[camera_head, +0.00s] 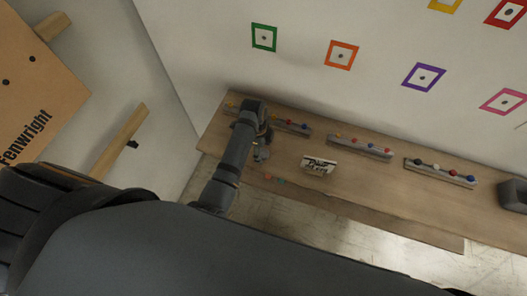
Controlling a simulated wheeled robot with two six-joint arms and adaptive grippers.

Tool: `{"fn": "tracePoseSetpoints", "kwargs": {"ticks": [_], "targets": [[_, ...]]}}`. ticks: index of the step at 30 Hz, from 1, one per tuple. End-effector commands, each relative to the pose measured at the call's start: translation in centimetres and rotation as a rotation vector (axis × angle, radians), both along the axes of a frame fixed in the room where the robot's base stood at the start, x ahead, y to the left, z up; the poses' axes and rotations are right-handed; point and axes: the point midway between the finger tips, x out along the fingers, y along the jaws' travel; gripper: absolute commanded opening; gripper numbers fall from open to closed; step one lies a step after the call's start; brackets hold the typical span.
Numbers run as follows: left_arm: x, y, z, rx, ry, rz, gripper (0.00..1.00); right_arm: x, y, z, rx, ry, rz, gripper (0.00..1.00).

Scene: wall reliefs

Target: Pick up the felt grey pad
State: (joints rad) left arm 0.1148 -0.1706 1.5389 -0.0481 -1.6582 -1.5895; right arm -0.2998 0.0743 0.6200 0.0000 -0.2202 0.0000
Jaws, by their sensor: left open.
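My left gripper (263,153) is over the left part of the wooden table, below the bend of my grey arm. It is open, and nothing shows between its fingers. I cannot make out a felt grey pad for certain. A dark grey object (513,195) lies at the right edge of the picture on the table, partly cut off, and I cannot tell if it is felt. My right gripper is not in view.
The long wooden table (350,190) runs along a white wall with coloured square frames. Strips with several coloured knobs (359,146) lie along its back, another strip (440,173) farther right. A white card with black writing (318,165) stands mid-table. Small coloured dots mark the front.

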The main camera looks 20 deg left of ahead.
Motion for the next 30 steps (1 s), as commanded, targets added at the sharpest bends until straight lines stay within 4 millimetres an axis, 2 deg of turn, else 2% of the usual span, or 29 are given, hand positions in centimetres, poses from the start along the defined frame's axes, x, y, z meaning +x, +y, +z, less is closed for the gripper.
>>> {"fn": "tracePoseSetpoints", "kwargs": {"ticks": [3,8,17,30], "targets": [[-0.02,-0.07,-0.72,0.000,0.000,0.000,0.67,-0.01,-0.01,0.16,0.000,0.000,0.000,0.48],[0.01,-0.05,-0.77,0.000,-0.001,0.000,0.67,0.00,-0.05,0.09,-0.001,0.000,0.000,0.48],[0.01,-0.04,-0.73,0.001,-0.001,0.000,0.28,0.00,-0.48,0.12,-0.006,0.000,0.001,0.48],[0.28,-0.05,-0.46,0.001,-0.002,0.002,0.28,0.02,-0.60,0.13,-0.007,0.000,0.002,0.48]]}}
